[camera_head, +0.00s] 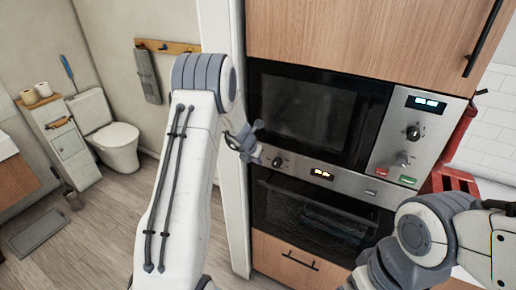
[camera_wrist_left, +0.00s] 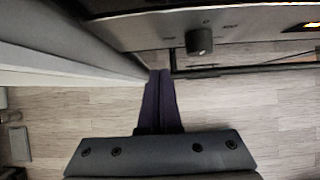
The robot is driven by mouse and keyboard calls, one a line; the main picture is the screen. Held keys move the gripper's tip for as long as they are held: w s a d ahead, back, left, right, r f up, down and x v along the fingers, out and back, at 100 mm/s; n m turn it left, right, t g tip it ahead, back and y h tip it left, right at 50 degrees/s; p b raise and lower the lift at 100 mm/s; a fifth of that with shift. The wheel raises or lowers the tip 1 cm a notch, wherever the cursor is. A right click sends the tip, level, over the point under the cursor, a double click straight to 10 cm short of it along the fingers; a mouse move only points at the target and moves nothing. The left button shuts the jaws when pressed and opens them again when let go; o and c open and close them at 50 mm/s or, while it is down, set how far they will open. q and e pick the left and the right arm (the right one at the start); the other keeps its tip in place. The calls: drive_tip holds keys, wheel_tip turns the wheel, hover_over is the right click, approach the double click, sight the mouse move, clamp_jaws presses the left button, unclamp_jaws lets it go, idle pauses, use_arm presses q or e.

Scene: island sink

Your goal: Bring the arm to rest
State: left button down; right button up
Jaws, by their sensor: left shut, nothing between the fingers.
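My left arm rises from the bottom of the head view, white with dark cables. My left gripper (camera_head: 246,143) shows at its far end, in front of the oven column's left edge. In the left wrist view the two dark fingers of my left gripper (camera_wrist_left: 161,100) lie together with nothing between them. My right arm shows at the lower right of the head view as grey and white links. The fingers of my right gripper are not visible.
A microwave (camera_head: 310,113) sits above an oven (camera_head: 318,208) in a wooden cabinet, close by my left gripper. A knob (camera_wrist_left: 199,41) shows near the fingers. A red crate (camera_head: 452,180) stands at the right. A toilet (camera_head: 115,140) stands far left, with open floor (camera_head: 105,220) before it.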

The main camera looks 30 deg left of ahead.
use_arm(q)
drive_tip(key=shift+w+r+p, duration=0.35)
drive_tip(key=shift+r+p, duration=0.05)
drive_tip(key=shift+r, duration=0.45)
drive_tip(key=s+d+r+m+g+h+b, duration=0.1)
drive_tip(key=s+d+m+b, duration=0.2)
drive_tip(key=s+d+m, duration=0.35)
drive_tip(key=s+d+r+m+g+h+b, duration=0.1)
drive_tip(key=s+d+m+b, duration=0.2)
drive_tip(key=d+m, duration=0.6)
drive_tip(key=s+d+m+g+h+b, duration=0.1)
drive_tip(key=s+d+m+b, duration=0.3)
drive_tip(key=d, duration=0.7)
drive_tip(key=s+f+m+g+y+b, duration=0.1)
drive_tip(key=s+f+m+b, duration=0.1)
drive_tip(key=s+m, duration=0.9)
drive_tip(key=s+f+m+g+y+b, duration=0.1)
drive_tip(key=s+m+b, duration=0.3)
drive_tip(key=s+m, duration=0.8)
drive_tip(key=s+d+f+g, duration=0.1)
drive_tip(key=s, duration=0.3)
drive_tip(key=shift+s+f, duration=0.2)
